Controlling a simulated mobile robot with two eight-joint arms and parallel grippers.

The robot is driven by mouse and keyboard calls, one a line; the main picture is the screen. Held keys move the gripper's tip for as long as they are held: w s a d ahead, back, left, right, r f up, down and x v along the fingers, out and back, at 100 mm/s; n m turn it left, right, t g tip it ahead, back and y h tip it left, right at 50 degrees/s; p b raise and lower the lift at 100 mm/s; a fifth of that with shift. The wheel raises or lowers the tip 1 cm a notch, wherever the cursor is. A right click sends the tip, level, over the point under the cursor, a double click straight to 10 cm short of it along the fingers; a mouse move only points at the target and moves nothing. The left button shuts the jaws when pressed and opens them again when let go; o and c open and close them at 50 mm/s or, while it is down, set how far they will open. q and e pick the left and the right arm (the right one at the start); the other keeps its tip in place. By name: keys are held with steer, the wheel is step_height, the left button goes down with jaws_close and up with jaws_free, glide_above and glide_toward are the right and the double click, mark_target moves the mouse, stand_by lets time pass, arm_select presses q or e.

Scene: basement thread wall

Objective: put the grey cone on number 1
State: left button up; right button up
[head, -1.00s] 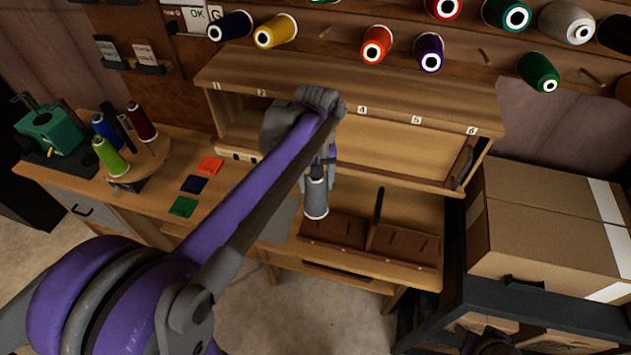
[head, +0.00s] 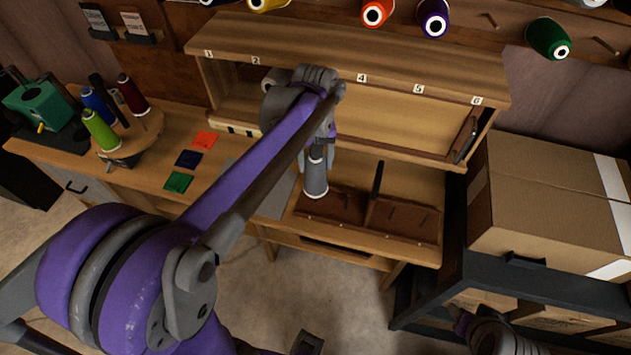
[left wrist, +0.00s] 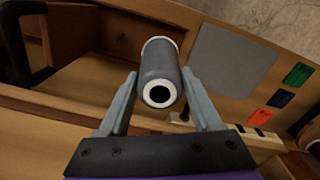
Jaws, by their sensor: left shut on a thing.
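The grey cone (head: 315,180) is a thread spool with a pale ring at its end. My left gripper (head: 318,160) is shut on it and holds it in front of the cabinet, over the left end of the brown peg board in the head view. The left wrist view shows the cone (left wrist: 160,62) between the two fingers, its white-ringed end facing the camera. The number 1 label (head: 209,54) is at the left end of the cabinet's top edge. My left arm hides the label between 2 and 4. My right gripper is not clearly seen.
The brown peg board (head: 400,218) lies on the desk with an upright dark post. Coloured cards (head: 188,158) and a round spool stand (head: 130,150) with several cones are on the left. A cardboard box (head: 555,200) stands at right. Spools hang on the wall rack above.

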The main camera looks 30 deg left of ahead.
arm_select(q)
steer(key=shift+w, duration=0.1)
arm_select(e)
steer(key=shift+w, duration=0.1)
arm_select(q)
steer(key=shift+r, duration=0.15)
arm_select(e)
steer(key=shift+r, duration=0.15)
step_height(320, 180, up, 4)
steer(key=w+p, duration=0.2)
steer(key=p, duration=0.1)
arm_select(q)
steer(key=shift+f+n+b, duration=1.1)
steer(key=shift+f+b, duration=0.25)
steer(key=shift+f, duration=0.3)
steer(key=shift+f+n+b, duration=1.1)
steer(key=shift+f+b, duration=0.25)
steer(key=shift+f, duration=0.25)
arm_select(e)
step_height(320, 180, down, 7)
steer(key=s, duration=0.3)
arm_select(q)
steer(key=shift+f, duration=0.2)
arm_select(e)
steer(key=shift+f, duration=0.25)
